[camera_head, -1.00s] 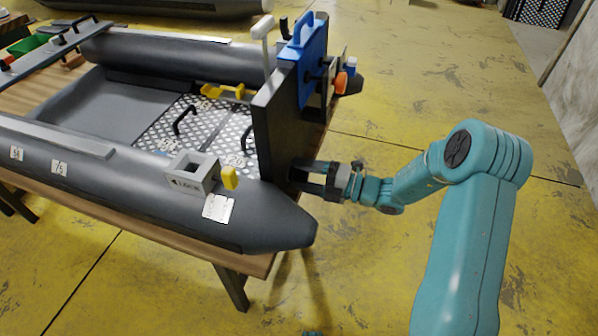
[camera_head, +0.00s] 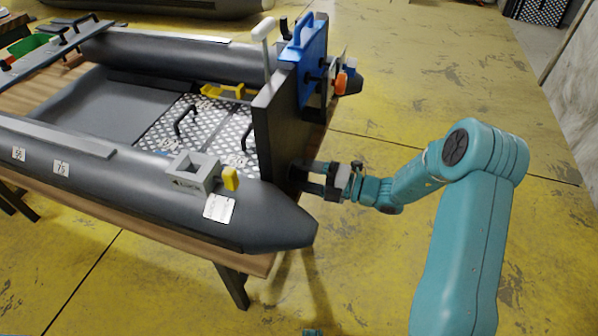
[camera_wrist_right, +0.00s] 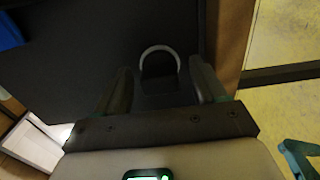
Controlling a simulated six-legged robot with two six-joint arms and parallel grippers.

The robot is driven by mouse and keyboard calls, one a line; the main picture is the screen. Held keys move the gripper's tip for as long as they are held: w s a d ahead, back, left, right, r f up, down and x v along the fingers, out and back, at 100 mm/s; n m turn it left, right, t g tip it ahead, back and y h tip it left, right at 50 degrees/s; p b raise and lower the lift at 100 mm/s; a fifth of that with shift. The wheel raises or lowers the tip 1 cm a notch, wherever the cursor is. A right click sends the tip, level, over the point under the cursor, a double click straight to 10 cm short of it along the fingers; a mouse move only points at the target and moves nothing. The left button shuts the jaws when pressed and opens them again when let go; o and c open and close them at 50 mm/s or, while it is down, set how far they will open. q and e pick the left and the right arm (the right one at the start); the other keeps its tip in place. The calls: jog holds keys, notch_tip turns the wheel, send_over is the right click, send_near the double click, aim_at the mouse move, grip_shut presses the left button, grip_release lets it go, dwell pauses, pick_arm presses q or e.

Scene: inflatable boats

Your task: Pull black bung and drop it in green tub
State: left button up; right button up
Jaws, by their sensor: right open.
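My right gripper (camera_head: 308,178) is open at the lower outer face of the boat's dark transom board (camera_head: 290,125). In the right wrist view, a grey ring (camera_wrist_right: 160,50) stands out against the dark board, ahead of and between the open fingers (camera_wrist_right: 162,88). A dark shape lies below the ring and looks like the black bung (camera_wrist_right: 160,72), but its outline is hard to make out. I cannot tell whether the fingers touch it. My left gripper is not in view.
A blue clamp-like plate (camera_head: 311,60) hangs on the transom above my gripper, with an orange knob (camera_head: 341,82) beside it. The yellow floor right of the boat is open.

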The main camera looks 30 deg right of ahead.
aim_at(308, 176)
jog(key=shift+p, duration=0.4)
dwell(0.3)
grip_shut()
jog(key=shift+p+v, duration=0.95)
jog(key=shift+v, duration=2.05)
